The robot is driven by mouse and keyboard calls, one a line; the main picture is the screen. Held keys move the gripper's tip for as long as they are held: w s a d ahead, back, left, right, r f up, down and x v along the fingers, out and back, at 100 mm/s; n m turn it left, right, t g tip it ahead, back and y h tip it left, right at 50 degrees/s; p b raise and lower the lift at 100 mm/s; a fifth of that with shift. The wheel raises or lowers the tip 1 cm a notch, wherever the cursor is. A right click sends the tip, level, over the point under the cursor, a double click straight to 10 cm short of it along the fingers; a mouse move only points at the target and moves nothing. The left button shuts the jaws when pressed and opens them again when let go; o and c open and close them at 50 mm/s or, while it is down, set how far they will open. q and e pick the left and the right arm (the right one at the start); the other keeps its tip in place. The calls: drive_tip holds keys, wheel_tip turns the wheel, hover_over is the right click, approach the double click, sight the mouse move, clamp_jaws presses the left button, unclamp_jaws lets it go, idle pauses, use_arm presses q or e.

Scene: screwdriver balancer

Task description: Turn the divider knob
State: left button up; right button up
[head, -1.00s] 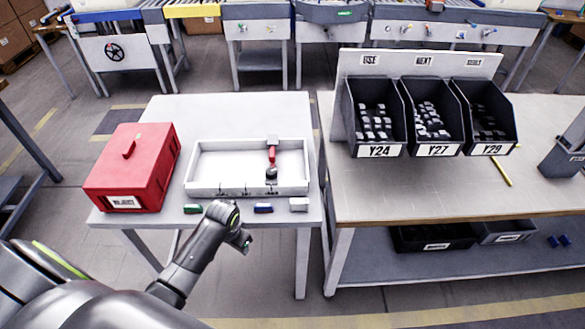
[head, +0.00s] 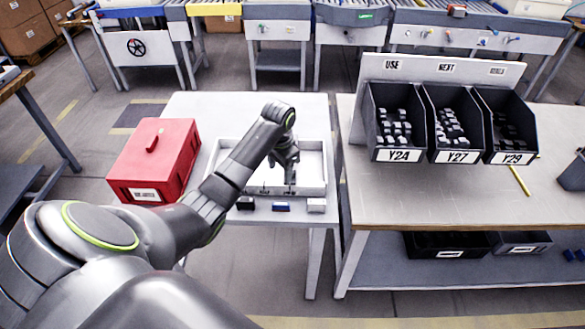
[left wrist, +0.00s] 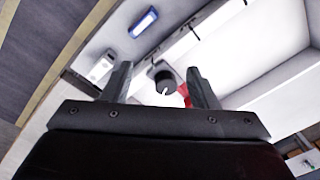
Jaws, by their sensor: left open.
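The divider knob (left wrist: 165,82) is round and black with a white mark. In the left wrist view it shows between my open fingers, apart from both, with a red part (left wrist: 184,94) beside it. The white tray (head: 312,187) holding it stands on the left table. My left gripper (head: 290,183) points down over the tray and hides the knob in the head view. In the left wrist view my left gripper (left wrist: 160,72) is open and empty, its two fingers on either side of the knob. My right gripper is not in view.
A red reject box (head: 158,160) stands left of the tray. A dark block (head: 245,203), a blue block (head: 281,207) and a pale block (head: 316,206) lie along the table's front edge. Black bins (head: 397,125) stand on the right bench.

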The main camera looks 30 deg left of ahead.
use_arm(q)
drive_tip(key=w+r, duration=0.6)
drive_tip(key=r, duration=0.6)
drive_tip(key=shift+m+g+h, duration=0.3)
drive_tip(key=shift+m, duration=0.1)
wheel_tip(320, 180, down, 8)
drive_tip(key=b, duration=0.7)
drive_tip(key=shift+s+a+f+b, duration=0.15)
drive_tip(key=shift+f+b, duration=0.1)
drive_tip(key=shift+b, duration=0.15)
wheel_tip(320, 180, down, 9)
drive_tip(key=shift+p, duration=0.45)
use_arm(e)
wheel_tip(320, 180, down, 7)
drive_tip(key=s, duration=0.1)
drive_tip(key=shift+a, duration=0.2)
use_arm(q)
drive_tip(key=c, duration=1)
drive_tip(key=shift+o, duration=0.2)
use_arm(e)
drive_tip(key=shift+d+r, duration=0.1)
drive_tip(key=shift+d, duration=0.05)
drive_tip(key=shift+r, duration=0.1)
